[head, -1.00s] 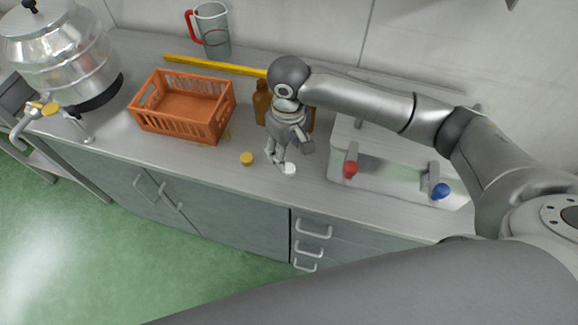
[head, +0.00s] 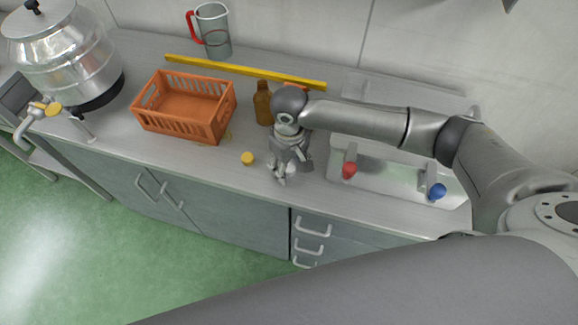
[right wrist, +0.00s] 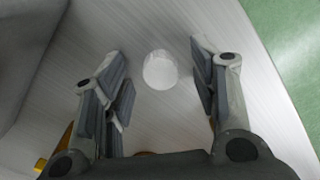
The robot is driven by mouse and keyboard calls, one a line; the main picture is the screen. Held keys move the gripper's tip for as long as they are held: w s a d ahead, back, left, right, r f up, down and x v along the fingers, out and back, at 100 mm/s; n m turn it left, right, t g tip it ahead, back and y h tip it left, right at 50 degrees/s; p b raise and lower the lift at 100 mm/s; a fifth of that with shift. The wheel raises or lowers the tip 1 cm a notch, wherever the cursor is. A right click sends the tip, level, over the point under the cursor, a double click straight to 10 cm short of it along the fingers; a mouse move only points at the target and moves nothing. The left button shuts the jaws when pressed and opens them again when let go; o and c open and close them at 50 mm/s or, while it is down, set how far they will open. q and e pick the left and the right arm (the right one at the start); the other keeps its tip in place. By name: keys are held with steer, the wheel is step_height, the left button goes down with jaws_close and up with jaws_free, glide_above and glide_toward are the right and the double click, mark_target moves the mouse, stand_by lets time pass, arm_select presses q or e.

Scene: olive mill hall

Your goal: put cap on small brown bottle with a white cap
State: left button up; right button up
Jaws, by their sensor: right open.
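My right gripper (head: 281,177) is open and points down at the worktop near its front edge. The white cap (head: 291,169) lies on the worktop beside its fingers in the head view. In the right wrist view the white cap (right wrist: 160,70) lies between the two spread fingers (right wrist: 160,85), touching neither. A brown bottle (head: 263,104) stands upright behind and left of the gripper. A small orange-brown patch (head: 296,87) shows behind my wrist; I cannot tell what it belongs to. My left gripper is not in view.
A yellow cap (head: 247,158) lies left of the gripper. An orange crate (head: 218,127) stands further left, a jug (head: 214,38) at the back. A yellow bar (head: 220,69) lies along the wall.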

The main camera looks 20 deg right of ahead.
steer(key=c, duration=0.8)
steer(key=shift+r, duration=0.15)
steer(key=shift+r, duration=0.2)
step_height(320, 180, up, 2)
steer(key=shift+r+b, duration=0.1)
steer(key=shift+b, duration=0.55)
steer(key=s+a+r+b, duration=0.1)
steer(key=s+a+r, duration=0.7)
steer(key=a+r, duration=0.2)
steer(key=shift+s+a, duration=0.25)
steer(key=shift+a, duration=0.4)
